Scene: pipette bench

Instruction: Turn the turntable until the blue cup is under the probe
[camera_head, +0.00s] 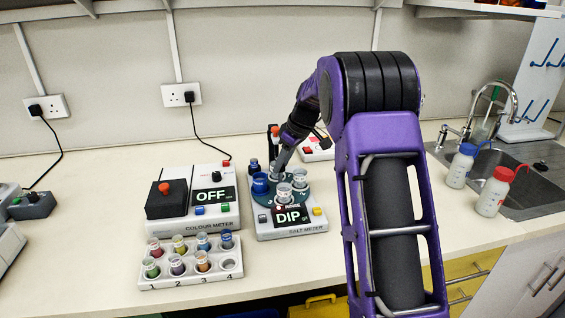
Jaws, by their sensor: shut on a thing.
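The turntable (273,201) is a dark teal disc on top of the white salt meter (304,229), whose display reads DIP. The blue cup (260,184) stands at the disc's left side. Pale cups (284,192) stand at its front and another pale cup (299,178) at its right. My gripper (275,170) reaches down from behind at the far part of the disc, just right of the blue cup. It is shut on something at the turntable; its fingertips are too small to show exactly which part. A dark upright with an orange top (275,131) stands behind; the probe tip cannot be made out.
Left of the salt meter is the colour meter (210,225), reading OFF. A rack (190,281) of coloured vials lies in front of it. Two wash bottles (494,191) stand by the sink (537,190) at right. My arm hides the bench right of the salt meter.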

